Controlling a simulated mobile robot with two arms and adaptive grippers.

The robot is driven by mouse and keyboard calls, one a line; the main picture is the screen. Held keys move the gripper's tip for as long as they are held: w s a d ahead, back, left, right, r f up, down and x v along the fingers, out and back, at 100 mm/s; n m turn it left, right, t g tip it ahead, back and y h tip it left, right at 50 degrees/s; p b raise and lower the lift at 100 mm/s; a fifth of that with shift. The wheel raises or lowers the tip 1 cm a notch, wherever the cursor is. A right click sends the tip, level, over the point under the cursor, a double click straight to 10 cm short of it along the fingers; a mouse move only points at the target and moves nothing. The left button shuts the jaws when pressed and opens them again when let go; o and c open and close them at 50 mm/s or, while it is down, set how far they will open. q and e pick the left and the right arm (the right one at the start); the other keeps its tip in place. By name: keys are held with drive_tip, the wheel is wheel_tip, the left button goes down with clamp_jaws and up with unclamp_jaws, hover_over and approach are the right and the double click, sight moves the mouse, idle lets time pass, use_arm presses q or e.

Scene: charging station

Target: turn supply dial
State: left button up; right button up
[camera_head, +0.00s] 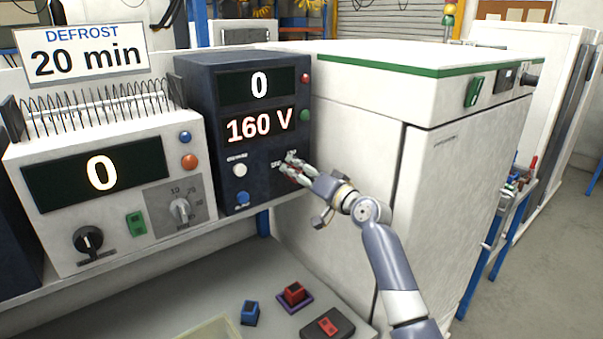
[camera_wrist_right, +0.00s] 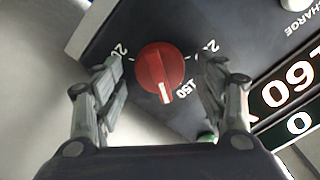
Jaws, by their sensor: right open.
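The supply dial (camera_wrist_right: 160,72) is a round red knob on the dark front of the supply unit (camera_head: 253,197). Its white mark points down in the right wrist view, close to the printed "150". My right gripper (camera_head: 283,163) is at the lower right of that front in the head view and hides most of the dial there. In the right wrist view my right gripper (camera_wrist_right: 163,68) is open, with one finger on each side of the dial. Small gaps seem to show between fingers and dial. The unit's displays read "0" and "160 V". My left gripper is not in view.
A white button (camera_head: 240,170) and a blue button (camera_head: 243,198) sit left of my right gripper. A white unit (camera_head: 110,215) with a black knob stands further left. A large white cabinet (camera_head: 345,150) stands close on the right. Small blocks lie on the lower surface.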

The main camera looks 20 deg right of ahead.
drive_tip(key=c, duration=1.1)
drive_tip(key=shift+o, duration=0.2)
drive_tip(key=shift+m, duration=0.3)
drive_tip(key=shift+m+p, duration=0.75)
drive_tip(key=shift+m, duration=0.15)
drive_tip(key=shift+d+f+m+p, duration=0.1)
drive_tip(key=shift+m+p, duration=0.75)
drive_tip(key=shift+m, duration=0.85)
drive_tip(key=o, duration=1.1)
drive_tip(key=shift+c, duration=0.2)
